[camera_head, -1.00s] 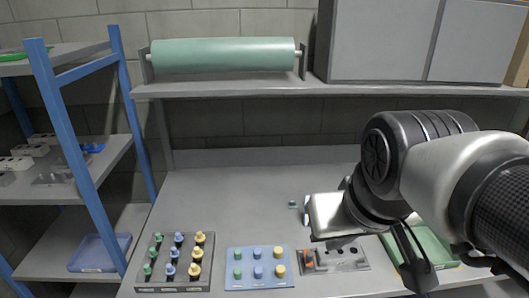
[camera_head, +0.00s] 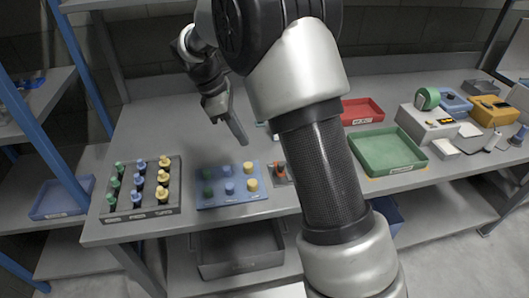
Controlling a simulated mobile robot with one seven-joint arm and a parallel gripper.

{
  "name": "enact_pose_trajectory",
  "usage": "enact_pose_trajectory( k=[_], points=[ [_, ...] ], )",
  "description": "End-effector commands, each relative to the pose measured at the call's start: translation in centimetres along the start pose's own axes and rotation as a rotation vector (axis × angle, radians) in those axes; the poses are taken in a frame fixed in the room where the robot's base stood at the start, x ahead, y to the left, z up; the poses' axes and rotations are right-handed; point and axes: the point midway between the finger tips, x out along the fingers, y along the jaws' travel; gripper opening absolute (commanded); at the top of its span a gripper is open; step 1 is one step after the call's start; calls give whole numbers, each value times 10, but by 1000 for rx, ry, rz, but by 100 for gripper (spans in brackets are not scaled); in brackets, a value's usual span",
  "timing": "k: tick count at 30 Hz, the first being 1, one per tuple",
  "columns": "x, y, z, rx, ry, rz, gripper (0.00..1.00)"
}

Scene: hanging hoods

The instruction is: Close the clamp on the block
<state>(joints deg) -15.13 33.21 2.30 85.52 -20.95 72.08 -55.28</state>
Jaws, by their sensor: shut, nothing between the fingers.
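My gripper (camera_head: 240,138) is shut and empty, pointing down and slightly right above the bench. It appears apart from the block, up and to the left of it in the picture.
A blue board (camera_head: 232,201) with coloured pegs sits left of the block, and a dark peg tray (camera_head: 118,213) further left. A green tray (camera_head: 388,166), a red tray (camera_head: 362,119) and several devices stand right. The bench's back left is clear.

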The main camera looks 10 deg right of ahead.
Motion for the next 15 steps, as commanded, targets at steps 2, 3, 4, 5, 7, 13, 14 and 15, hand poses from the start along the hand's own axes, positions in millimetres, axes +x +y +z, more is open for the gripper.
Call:
enact_pose_trajectory(
  k=[2,3,4,5,7,13,14,15],
  points=[
    [0,1,0,-4,-2,0,0],
    [0,1,0,-4,-1,0,0],
    [0,1,0,-3,-1,0,0],
    [0,0,0,-3,-1,0,0],
    [0,0,0,-2,-1,0,0],
    [8,0,0,-1,-2,-2,0],
    [12,0,0,-1,-2,-3,0],
    [17,0,0,-1,-2,-3,0]
  ],
)
